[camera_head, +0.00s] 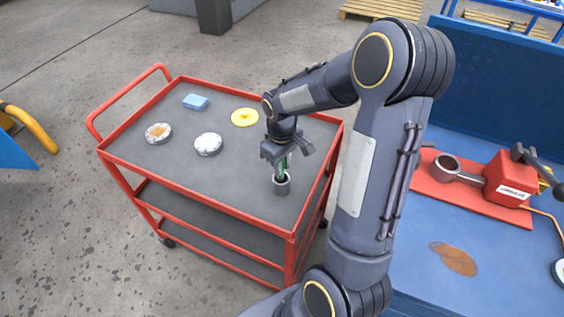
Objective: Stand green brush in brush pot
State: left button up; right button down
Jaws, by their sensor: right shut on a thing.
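The brush pot (281,186) is a small grey cup on the right part of the red cart's grey top. The green brush (281,174) is upright, with its lower end inside the mouth of the pot. My right gripper (283,160) is above the pot, pointing down and shut on the brush. The gripper hides the brush's upper part, and the pot wall hides its lowest end. I cannot tell whether the brush touches the pot's bottom. My left gripper is not in view.
A blue bench (430,285) with a red fixture (508,180) stands at right. The cart's front middle is clear.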

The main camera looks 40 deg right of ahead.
jog(key=c, duration=1.2)
grip_release()
jog(key=shift+c, duration=0.2)
notch_tip(320, 180, up, 8)
jog(key=shift+f, duration=0.1)
